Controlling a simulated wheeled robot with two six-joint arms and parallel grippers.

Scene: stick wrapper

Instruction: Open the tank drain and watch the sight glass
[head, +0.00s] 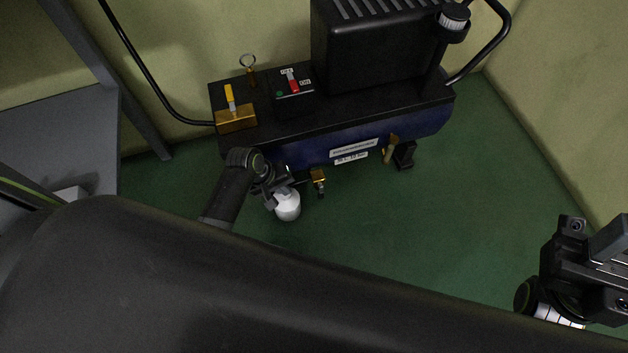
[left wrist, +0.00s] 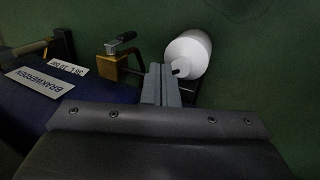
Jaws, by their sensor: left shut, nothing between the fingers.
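A blue tank (head: 312,152) stands on the green floor under a black machine. A small brass valve (head: 318,176) sits low at its front; in the left wrist view the brass valve (left wrist: 112,66) has a dark lever on top. A white rounded bottle-like part (head: 288,206) is beside the valve, and it also shows in the left wrist view (left wrist: 190,52). My left gripper (head: 287,183) is shut and empty, between the valve and the white part; its fingers (left wrist: 157,72) show there too. My right gripper (head: 590,272) is far right, its jaw state unclear. I cannot identify a sight glass.
Another brass fitting (head: 390,149) is by a black foot. A grey bench (head: 60,125) stands left; floor at front right is clear.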

